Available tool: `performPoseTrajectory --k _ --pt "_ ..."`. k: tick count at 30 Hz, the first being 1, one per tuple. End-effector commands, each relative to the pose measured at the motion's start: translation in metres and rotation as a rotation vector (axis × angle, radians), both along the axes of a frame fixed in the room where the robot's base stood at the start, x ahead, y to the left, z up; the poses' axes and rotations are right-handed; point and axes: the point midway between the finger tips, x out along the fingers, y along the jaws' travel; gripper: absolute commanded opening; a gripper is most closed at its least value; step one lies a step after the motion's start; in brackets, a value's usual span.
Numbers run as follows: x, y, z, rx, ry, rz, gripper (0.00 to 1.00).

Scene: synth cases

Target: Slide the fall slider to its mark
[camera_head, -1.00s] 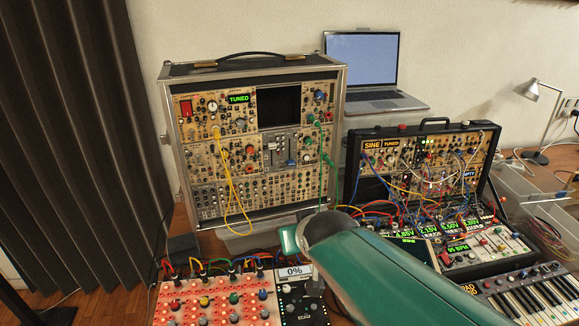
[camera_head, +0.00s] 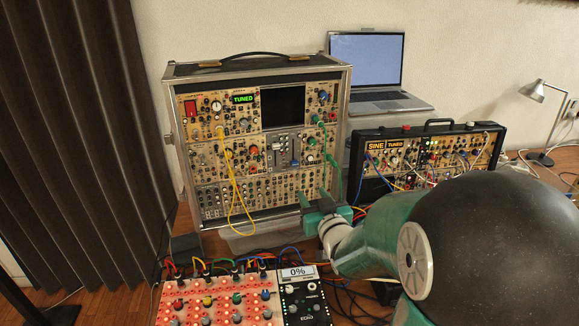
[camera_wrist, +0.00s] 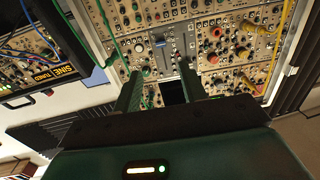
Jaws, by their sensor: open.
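The slider panel (camera_head: 283,151) is a grey module in the middle of the tall synth case (camera_head: 342,130). My gripper (camera_head: 313,195) is open and empty, below and slightly right of the panel. In the wrist view its two green fingers (camera_wrist: 160,73) point toward the panel, apart from the caps.
A yellow cable (camera_head: 229,180) and green cables (camera_head: 325,150) hang across the case front. A second synth case (camera_head: 432,126) stands at right, partly hidden by my arm. A red-and-white knob panel (camera_head: 215,300) and a 0% module (camera_head: 303,295) lie in front.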

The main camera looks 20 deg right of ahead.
Motion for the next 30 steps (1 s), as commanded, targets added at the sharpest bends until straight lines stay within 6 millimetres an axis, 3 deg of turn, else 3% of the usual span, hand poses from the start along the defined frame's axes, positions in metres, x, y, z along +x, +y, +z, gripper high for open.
performPoseTrajectory --k 8,24,30 --pt "0.018 -0.001 0.0 0.002 -0.019 0.008 0.42" --pt "0.119 -0.007 0.0 0.003 -0.018 0.006 0.42" --pt "0.136 -0.009 0.0 0.002 -0.018 0.005 0.42"
